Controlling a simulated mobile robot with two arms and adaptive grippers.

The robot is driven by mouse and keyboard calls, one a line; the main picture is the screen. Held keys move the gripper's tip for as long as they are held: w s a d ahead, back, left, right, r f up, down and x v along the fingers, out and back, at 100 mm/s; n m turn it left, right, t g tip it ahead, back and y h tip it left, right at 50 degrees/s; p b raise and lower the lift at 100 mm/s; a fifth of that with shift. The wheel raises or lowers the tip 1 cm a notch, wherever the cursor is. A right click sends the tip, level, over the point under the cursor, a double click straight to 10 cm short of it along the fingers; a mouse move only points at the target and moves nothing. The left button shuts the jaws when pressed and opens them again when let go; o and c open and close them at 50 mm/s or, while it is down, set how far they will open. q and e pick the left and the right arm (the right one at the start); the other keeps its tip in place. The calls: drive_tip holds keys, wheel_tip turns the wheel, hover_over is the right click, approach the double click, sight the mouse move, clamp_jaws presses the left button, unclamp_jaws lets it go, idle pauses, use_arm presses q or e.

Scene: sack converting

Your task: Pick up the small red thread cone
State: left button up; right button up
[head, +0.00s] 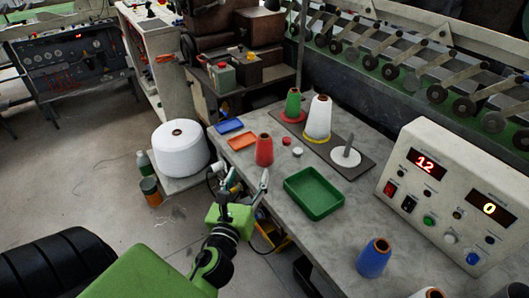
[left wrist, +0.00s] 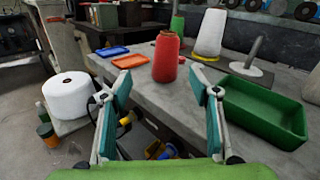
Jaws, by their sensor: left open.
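The small red thread cone (head: 264,150) stands upright on the grey worktable, near its left edge. In the left wrist view the red cone (left wrist: 166,57) stands ahead, in line with the gap between the fingers. My left gripper (head: 245,181) is open and empty, in front of the cone and apart from it. In the left wrist view its fingers (left wrist: 160,88) are spread wide. My right gripper shows in neither view.
A green tray (head: 314,214) lies right of the cone, and blue (head: 229,126) and orange (head: 242,141) trays lie behind it. Green (head: 293,105) and white (head: 318,118) cones stand farther back. A blue cone (head: 373,258) and a control box (head: 446,200) are at right.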

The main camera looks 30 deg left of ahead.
sight(262, 152)
use_arm(q)
drive_tip(key=w, duration=0.2)
drive_tip(key=w+a+m+p, duration=0.1)
drive_tip(key=w, duration=0.2)
drive_tip(key=w+m, duration=0.1)
drive_tip(key=w, duration=0.2)
drive_tip(key=shift+a+t+h+p, duration=0.3)
drive_tip(key=shift+a+h+p, duration=0.1)
drive_tip(key=shift+f+x, duration=0.2)
drive_tip(key=shift+x, duration=1.25)
drive_tip(key=shift+f+x, duration=0.2)
drive_tip(key=shift+x, duration=1.3)
drive_tip(key=c, duration=1.4)
